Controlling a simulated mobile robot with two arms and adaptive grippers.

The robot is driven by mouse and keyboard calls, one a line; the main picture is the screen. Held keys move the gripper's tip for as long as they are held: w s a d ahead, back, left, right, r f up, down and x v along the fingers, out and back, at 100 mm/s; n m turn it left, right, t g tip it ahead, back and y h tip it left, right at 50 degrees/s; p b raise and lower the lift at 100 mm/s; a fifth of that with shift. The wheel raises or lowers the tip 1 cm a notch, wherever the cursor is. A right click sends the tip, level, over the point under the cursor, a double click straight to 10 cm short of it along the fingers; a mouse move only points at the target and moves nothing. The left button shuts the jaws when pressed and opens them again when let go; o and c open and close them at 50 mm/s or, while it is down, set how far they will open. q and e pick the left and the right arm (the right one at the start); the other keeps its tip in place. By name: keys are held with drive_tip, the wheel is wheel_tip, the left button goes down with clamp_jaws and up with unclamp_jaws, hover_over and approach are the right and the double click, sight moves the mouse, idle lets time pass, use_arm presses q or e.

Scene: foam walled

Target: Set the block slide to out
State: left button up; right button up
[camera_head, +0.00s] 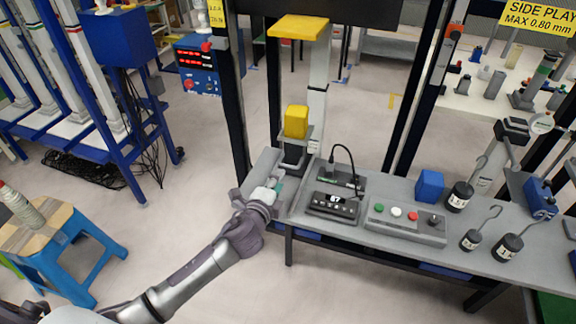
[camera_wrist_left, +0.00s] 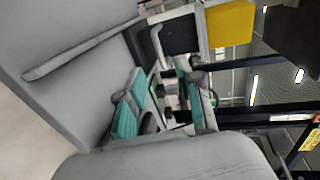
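The block slide shows as a yellow block (camera_head: 296,121) on a dark block (camera_head: 294,152) in a grey holder at the left end of the bench, below a yellow-topped post. In the left wrist view the yellow block (camera_wrist_left: 230,24) and the dark block (camera_wrist_left: 181,35) lie beyond the fingers. My left gripper (camera_head: 275,187) is at the bench's left edge, in front of the holder and lower in the picture. Its teal-padded fingers (camera_wrist_left: 165,100) are apart. Small dark and grey parts show between them; I cannot tell whether they touch. My right gripper is not in view.
A grey bench (camera_head: 345,222) carries a black button box (camera_head: 333,205), a control panel (camera_head: 406,222), a blue cube (camera_head: 429,186) and black hooked weights (camera_head: 459,197). Dark upright posts flank the bench. A blue stool (camera_head: 62,262) stands at left.

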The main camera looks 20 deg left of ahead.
sight(288, 166)
use_arm(q)
drive_tip(key=x, duration=0.9)
clamp_jaws()
